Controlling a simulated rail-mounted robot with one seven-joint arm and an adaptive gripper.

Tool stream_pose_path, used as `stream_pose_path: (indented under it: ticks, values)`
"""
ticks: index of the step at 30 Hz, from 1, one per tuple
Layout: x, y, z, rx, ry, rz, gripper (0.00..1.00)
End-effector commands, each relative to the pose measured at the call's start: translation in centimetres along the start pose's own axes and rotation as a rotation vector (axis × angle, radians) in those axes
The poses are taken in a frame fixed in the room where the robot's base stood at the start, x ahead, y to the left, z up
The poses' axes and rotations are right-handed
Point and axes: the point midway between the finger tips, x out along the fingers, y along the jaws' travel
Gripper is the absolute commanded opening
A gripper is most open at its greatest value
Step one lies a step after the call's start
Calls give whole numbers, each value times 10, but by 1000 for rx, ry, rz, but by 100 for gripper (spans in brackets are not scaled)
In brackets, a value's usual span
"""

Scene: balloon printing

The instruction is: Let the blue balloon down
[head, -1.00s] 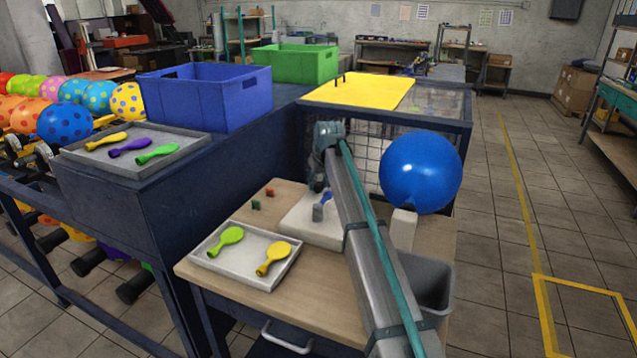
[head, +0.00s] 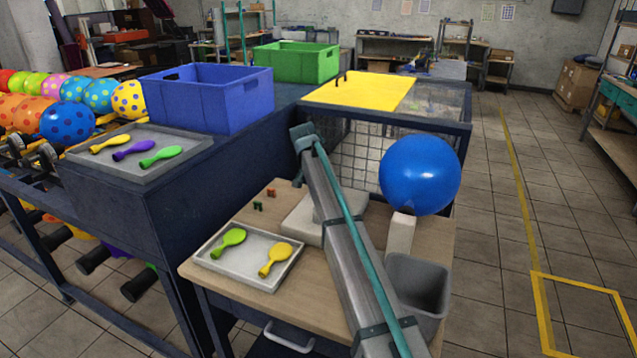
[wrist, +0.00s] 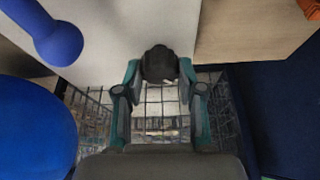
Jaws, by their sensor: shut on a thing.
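The inflated blue balloon (head: 420,175) stands upright on a pale block (head: 400,236) at the table's right. It also fills the lower left of the wrist view (wrist: 35,130). A small limp blue balloon (wrist: 52,38) lies on the white board (wrist: 110,40) in the wrist view; my arm hides it in the head view. My gripper (wrist: 160,75) is shut on a dark rounded thing (wrist: 159,62), which I cannot identify, apart from both balloons. In the head view my arm hides most of the gripper.
A mesh cage with a yellow lid (head: 358,90) stands behind the table. A grey bin (head: 418,288) is at the right. A tray (head: 222,272) with green and yellow balloons lies front left. Small red and green pieces (head: 264,199) lie near the board.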

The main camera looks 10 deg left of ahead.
Motion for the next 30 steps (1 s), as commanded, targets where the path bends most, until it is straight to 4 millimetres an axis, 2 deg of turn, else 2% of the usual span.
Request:
stream_pose_path:
  ticks: [18, 30]
  values:
    - [0, -4, -3, 503, 2, 207, 4]
    - [0, -4, -2, 657, 1, 270, 4]
